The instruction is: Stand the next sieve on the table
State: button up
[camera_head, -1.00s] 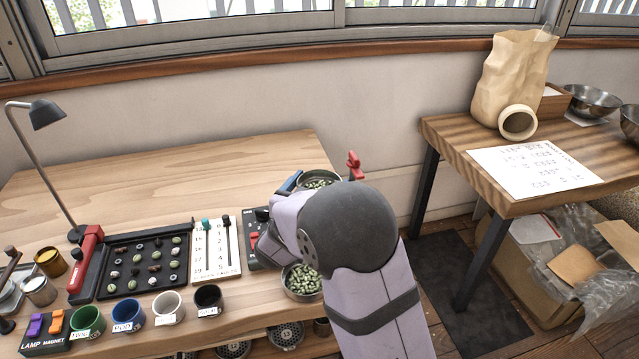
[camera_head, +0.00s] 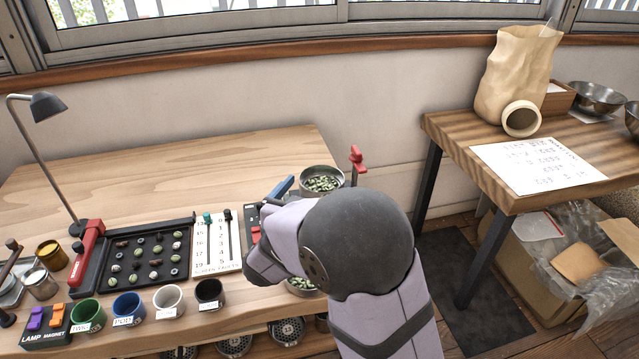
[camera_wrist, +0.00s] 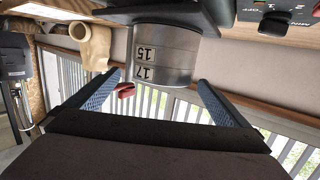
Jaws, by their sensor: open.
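A steel sieve stack (camera_head: 322,183) with green beans in its top stands at the table's right end. In the wrist view, which is upside down, the stack (camera_wrist: 167,55) shows labels 15 and 17, with 17 the upper ring. My gripper (camera_wrist: 160,80) is open and empty, its two blue fingers pointing at the stack from either side; I cannot tell whether they touch it. One blue finger (camera_head: 282,187) shows beside the stack in the head view. A second bean-filled sieve or pan (camera_head: 303,287) sits at the front edge, mostly hidden by my arm. Several sieves (camera_head: 286,330) lie under the tabletop.
A bean tray (camera_head: 148,262), a slider board (camera_head: 216,243) and several coloured cups (camera_head: 168,300) fill the table's front left. A red-topped lever (camera_head: 357,160) stands right of the stack. The table's back (camera_head: 190,165) is clear. A side table (camera_head: 450,130) stands right.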

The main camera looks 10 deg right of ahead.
jog(key=shift+v, duration=1)
